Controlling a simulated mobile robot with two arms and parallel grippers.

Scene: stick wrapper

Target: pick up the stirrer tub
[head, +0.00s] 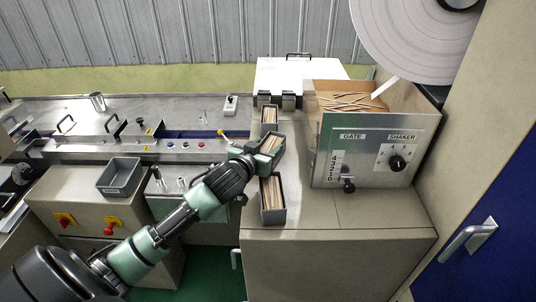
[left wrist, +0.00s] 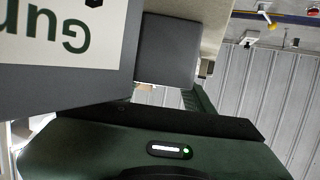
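Three dark grey tubs filled with wooden sticks stand in a row on the beige cabinet top in the head view: a far tub (head: 269,116), a middle tub (head: 271,143) turned at an angle to the others, and a near tub (head: 272,199). My left gripper (head: 268,153) is at the middle tub, its green parts close around it. In the left wrist view, a dark grey surface with a white lettered label (left wrist: 62,32) is very close at upper left. The finger gap is hidden, so I cannot tell whether the gripper is closed on the tub. My right gripper does not show.
A metal hopper box (head: 368,152) with loose sticks and knobs stands right of the tubs. A large white reel (head: 415,35) hangs above it. An empty grey bin (head: 121,177) sits on the left cabinet. The steel machine bed (head: 75,117) runs along the back left.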

